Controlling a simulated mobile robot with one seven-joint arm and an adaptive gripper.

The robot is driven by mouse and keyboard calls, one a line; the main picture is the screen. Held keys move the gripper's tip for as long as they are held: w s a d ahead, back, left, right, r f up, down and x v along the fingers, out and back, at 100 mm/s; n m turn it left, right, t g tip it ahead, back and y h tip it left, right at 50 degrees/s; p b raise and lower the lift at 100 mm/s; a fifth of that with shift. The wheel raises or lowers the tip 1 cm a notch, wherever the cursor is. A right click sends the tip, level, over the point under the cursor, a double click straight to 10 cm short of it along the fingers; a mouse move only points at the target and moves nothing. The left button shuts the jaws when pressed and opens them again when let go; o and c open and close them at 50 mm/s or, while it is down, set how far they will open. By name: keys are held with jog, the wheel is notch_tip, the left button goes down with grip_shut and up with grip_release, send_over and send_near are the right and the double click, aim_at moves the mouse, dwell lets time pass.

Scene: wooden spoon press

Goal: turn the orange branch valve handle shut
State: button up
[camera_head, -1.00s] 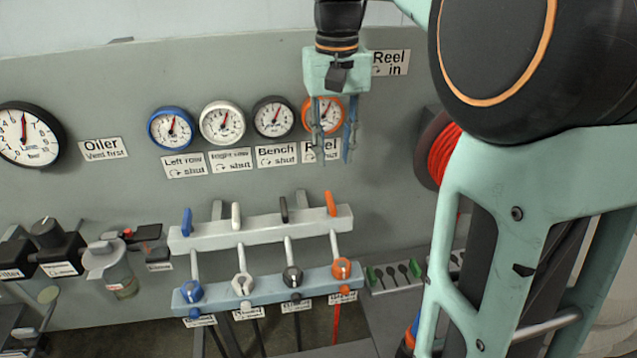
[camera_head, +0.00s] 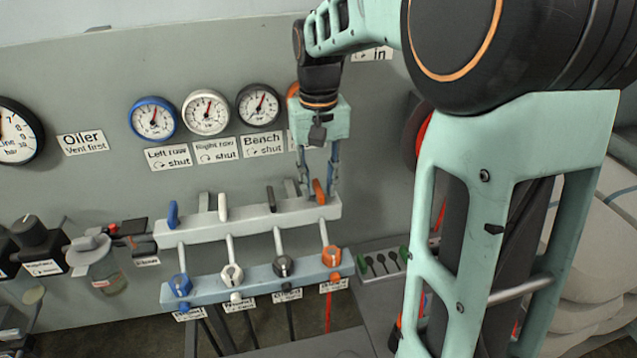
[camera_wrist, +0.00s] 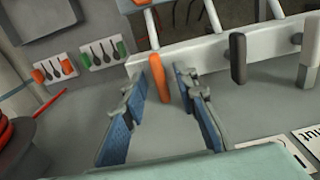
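The orange branch valve handle (camera_head: 319,192) stands upright at the right end of the upper grey manifold bar (camera_head: 250,220). Blue, white and black handles stand to its left on the same bar. My gripper (camera_head: 319,187) is at the orange handle, fingers pointing down and spread. Whether the fingertips reach past the handle is hard to tell.
A black handle (camera_wrist: 238,58) stands beside the right finger in the wrist view. A lower blue bar with coloured knobs (camera_head: 258,283) runs below. Gauges (camera_head: 258,104) and labels are on the panel above. A red hose reel (camera_head: 424,135) is at right, partly behind my arm.

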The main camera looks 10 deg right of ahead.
jog(key=shift+c, duration=0.4)
grip_shut()
jog(key=shift+r+m, duration=0.1)
jog(key=shift+m, duration=0.2)
jog(key=m, duration=0.3)
jog(key=shift+p, duration=0.4)
jog(key=m, duration=0.4)
jog(key=shift+p, duration=0.3)
jog(key=m+p, duration=0.1)
jog(key=m, duration=0.4)
jog(key=m+p, duration=0.1)
jog(key=m, duration=0.4)
jog(key=shift+m, duration=0.3)
